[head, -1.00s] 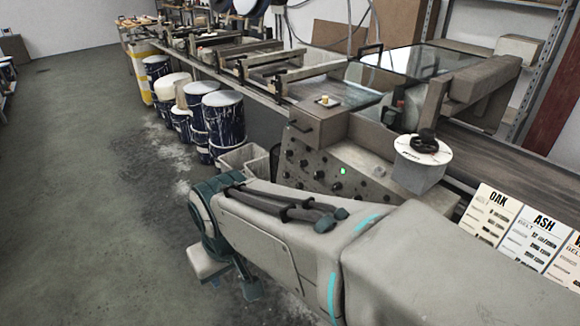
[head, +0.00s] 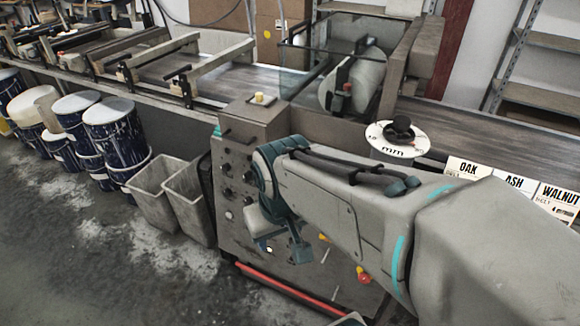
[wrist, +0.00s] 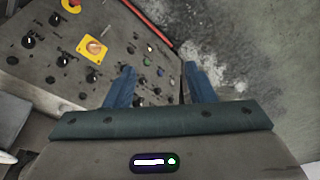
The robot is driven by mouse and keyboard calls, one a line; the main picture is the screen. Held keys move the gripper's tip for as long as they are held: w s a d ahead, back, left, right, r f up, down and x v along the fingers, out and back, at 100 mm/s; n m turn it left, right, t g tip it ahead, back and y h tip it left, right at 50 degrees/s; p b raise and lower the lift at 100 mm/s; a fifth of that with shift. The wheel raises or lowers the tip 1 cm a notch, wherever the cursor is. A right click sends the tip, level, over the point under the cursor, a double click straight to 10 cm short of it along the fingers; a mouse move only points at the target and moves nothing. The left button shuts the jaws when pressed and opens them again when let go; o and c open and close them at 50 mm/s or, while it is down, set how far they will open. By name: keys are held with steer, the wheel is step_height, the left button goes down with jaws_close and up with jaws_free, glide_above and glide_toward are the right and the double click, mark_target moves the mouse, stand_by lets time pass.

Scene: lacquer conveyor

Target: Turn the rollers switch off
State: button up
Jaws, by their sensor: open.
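The control panel (head: 230,222) is the grey front of the machine, partly hidden behind my arm in the head view. It carries several black knobs (head: 227,168). In the wrist view the panel (wrist: 60,85) shows knobs, small coloured buttons and a yellow plate with an orange rotary switch (wrist: 95,47). No label is readable, so I cannot tell which is the rollers switch. My gripper (wrist: 160,72) is open and empty, its blue fingers apart over the panel's edge. In the head view my gripper (head: 280,242) is in front of the panel; contact cannot be told.
Two grey bins (head: 165,195) and several paint-splashed drums (head: 112,135) stand left of the panel. A red bar (head: 290,292) runs along its foot. A round dial (head: 395,140) and wood cards (head: 510,180) sit on top.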

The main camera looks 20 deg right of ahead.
steer(key=w+d+f+n+g+h+b, duration=0.2)
steer(key=d+f+n+h+b, duration=0.1)
steer(key=d+f+h, duration=0.25)
steer(key=w+d+f+n+g+h+b, duration=0.2)
steer(key=d+f+g+h, duration=0.15)
steer(key=f, duration=0.35)
steer(key=w+a+f+n+t+h+b, duration=0.2)
steer(key=w+f+n+t+h, duration=0.1)
steer(key=w+f+n+t, duration=0.3)
steer(key=w+a+f+n+t+h+b, duration=0.3)
steer(key=w+f+n+t, duration=0.15)
steer(key=w+t, duration=0.3)
steer(key=x, duration=1.4)
steer(key=shift+d+f+n+g+p, duration=0.15)
steer(key=shift+d+n+g+p, duration=0.05)
steer(key=shift+n+g+p, duration=0.2)
steer(key=shift+s, duration=0.1)
steer(key=c, duration=1)
